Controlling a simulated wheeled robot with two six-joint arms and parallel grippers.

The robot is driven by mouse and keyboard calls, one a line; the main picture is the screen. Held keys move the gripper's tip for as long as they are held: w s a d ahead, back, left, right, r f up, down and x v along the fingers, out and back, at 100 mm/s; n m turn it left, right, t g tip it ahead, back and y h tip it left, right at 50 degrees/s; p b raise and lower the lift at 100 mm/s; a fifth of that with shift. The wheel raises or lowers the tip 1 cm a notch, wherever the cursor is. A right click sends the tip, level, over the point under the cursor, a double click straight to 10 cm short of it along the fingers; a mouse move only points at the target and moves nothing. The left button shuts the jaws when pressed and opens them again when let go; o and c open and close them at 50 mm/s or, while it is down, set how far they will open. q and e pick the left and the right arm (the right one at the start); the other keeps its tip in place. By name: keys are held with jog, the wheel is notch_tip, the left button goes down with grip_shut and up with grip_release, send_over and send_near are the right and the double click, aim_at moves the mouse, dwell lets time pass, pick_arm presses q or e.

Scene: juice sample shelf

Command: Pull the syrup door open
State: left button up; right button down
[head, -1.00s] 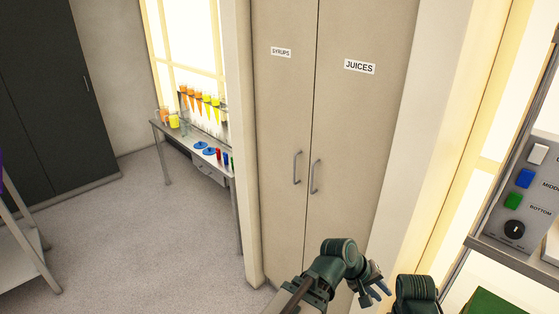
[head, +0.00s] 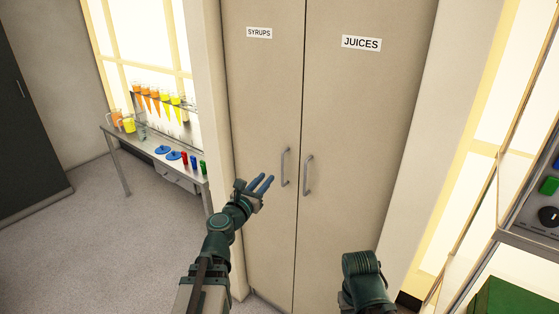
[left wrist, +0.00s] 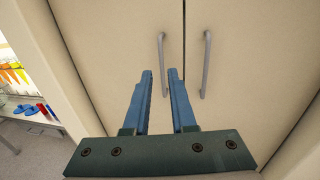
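The syrup door (head: 262,110) is the left, beige cabinet door with a SYRUPS label, and it is closed. Its grey bar handle (head: 285,167) is upright near the door's right edge. My left gripper (head: 265,183) is in front of this door, just left of the handle and apart from it. In the left wrist view the blue fingers (left wrist: 160,80) are parted and empty, and the syrup handle (left wrist: 163,65) shows beyond their tips, between them. My right arm (head: 364,280) shows at the bottom, but its gripper is out of view.
The juices door (head: 360,120) with its own handle (head: 307,176) is closed on the right. A side table (head: 120,139) with cups, tubes and blue discs stands left. A button panel (head: 545,205) and green box (head: 500,300) are at the right. Floor at left is clear.

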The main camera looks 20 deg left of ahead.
aim_at(282, 160)
pick_arm(q)
jog(key=w, duration=0.4)
jog(key=w+d, duration=0.1)
jog(key=w, duration=0.3)
jog(key=w+d, duration=0.1)
jog(key=w, duration=0.4)
grip_shut()
dwell(1.1)
